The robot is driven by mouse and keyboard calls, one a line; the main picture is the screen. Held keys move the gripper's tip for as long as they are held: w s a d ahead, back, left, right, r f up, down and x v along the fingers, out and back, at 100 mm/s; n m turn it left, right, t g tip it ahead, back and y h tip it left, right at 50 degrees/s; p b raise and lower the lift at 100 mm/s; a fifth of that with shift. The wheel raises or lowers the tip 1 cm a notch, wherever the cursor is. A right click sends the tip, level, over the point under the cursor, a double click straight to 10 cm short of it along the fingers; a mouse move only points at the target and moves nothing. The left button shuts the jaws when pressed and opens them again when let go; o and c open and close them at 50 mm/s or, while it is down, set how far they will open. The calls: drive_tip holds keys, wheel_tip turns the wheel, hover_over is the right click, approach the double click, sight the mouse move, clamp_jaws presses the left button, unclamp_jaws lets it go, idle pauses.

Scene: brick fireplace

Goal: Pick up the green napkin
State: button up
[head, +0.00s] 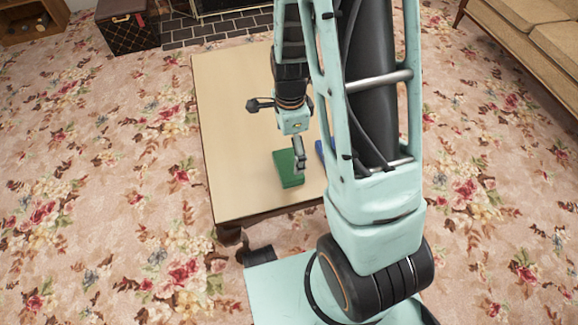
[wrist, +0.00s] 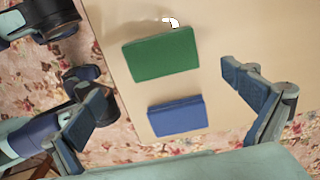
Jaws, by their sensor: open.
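The green napkin (head: 287,168) is a flat, folded block on the near part of the low wooden table. In the wrist view the green napkin (wrist: 160,57) lies above a similar blue one, with a small white shape at its upper edge. My gripper (head: 300,165) is over the green napkin in the head view and hides part of it. In the wrist view my gripper's fingers (wrist: 165,110) are wide apart, with nothing between them gripped. The blue napkin (wrist: 177,116) is nearer the line between the fingertips than the green one.
The table (head: 235,110) is bare to the left and behind. The blue item (head: 324,152) is partly hidden by my arm. A patterned box (head: 128,30) and brick hearth (head: 215,30) are at the back, and a tan sofa (head: 530,35) at the right. Flowered carpet surrounds the table.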

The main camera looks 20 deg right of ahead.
sight(288, 164)
drive_tip(key=f+b, duration=0.1)
drive_tip(key=f, duration=0.3)
drive_tip(key=f+b, duration=0.2)
drive_tip(key=f, duration=0.2)
drive_tip(key=shift+w+a, duration=0.15)
drive_tip(key=shift+a, duration=0.05)
drive_tip(key=shift+r, duration=0.15)
drive_tip(key=c, duration=1)
